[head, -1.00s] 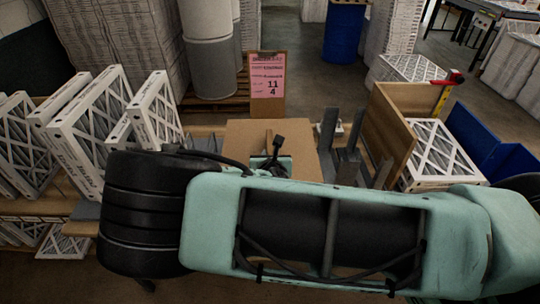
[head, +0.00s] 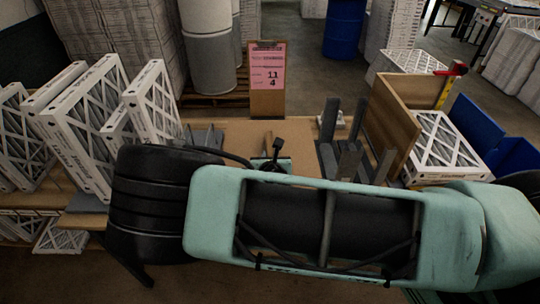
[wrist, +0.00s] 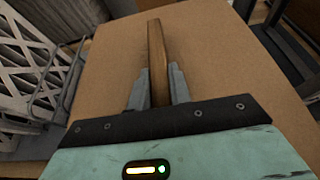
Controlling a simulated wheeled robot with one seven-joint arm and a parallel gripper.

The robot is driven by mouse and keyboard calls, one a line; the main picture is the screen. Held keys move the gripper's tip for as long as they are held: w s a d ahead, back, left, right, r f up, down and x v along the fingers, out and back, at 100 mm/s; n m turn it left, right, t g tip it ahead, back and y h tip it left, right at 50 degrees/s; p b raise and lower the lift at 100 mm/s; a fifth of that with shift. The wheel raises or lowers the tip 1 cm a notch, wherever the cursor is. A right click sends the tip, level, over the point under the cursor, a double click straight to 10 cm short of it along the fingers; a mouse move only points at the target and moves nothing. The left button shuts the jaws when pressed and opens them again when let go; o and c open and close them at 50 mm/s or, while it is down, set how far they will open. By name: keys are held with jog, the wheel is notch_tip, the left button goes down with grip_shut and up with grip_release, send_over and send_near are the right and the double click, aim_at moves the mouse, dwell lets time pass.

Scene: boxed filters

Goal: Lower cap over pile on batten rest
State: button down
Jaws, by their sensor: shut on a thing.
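The cap appears as a flat brown board (wrist: 220,75) with a wooden strip (wrist: 157,55) standing up from it. My gripper (wrist: 158,90) is shut on that strip, one grey finger on each side. In the head view, the tan board (head: 225,140) shows beyond my arm, and the gripper is mostly hidden behind my wrist. I see no pile beneath the board; the board or my arm hides what lies below. I cannot tell whether the board touches anything underneath. The batten rest cannot be made out.
White-framed filters (head: 85,135) stand tilted at the left. Dark grey uprights (head: 345,150) stand close right of the board. Further right are a wooden panel (head: 392,115), a flat filter (head: 445,145) and a blue bin (head: 480,130). A pink sign (head: 267,75) stands behind.

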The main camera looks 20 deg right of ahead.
jog(key=shift+f+b, duration=1.75)
jog(key=shift+f, duration=0.35)
jog(key=c, duration=1.2)
grip_release()
jog(key=shift+s+r, duration=0.1)
